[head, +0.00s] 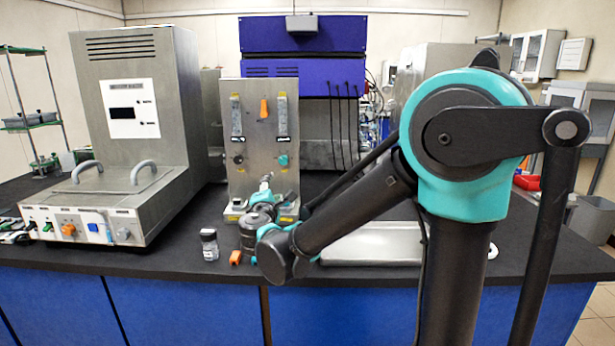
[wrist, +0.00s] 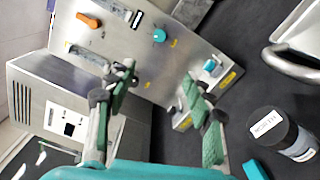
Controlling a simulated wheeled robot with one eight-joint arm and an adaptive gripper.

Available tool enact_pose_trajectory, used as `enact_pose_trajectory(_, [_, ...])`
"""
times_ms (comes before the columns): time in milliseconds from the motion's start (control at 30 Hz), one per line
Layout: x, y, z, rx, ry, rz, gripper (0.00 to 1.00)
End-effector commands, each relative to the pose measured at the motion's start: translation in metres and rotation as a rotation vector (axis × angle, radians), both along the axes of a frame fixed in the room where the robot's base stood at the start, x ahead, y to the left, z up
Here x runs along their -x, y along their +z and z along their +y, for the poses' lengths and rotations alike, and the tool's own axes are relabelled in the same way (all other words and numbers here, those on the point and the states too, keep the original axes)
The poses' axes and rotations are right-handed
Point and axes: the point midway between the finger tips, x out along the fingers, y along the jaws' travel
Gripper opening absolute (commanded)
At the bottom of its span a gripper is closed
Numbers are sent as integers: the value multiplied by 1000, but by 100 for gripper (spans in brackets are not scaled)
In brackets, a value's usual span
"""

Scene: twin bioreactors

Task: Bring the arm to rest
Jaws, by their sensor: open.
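My arm extends from the right side of the head view down to the left. My gripper (head: 265,190) is in front of the lower part of an upright metal panel (head: 248,174). In the wrist view my gripper (wrist: 157,88) has its two green-padded fingers spread wide, with nothing between them. The panel (wrist: 180,68) lies beyond the fingers, with an orange lever (wrist: 89,20) and a teal knob (wrist: 159,35). I cannot tell the exact gap between fingertips and panel.
A dark-capped vial (head: 209,245) stands on the black bench left of my wrist, beside a small orange piece (head: 236,257). A metal bioreactor unit (head: 128,174) with two handles stands at left. A light tray (head: 375,245) lies partly hidden behind my arm.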

Motion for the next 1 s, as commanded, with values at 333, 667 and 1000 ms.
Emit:
enact_pose_trajectory(333, [-3, -16, -41, -83, -71, 64, 53])
enact_pose_trajectory(667, [4, -55, -122, -268, -225, 193, 53])
enact_pose_trajectory(1000, [83, -156, -268, -766, -613, 459, 53])
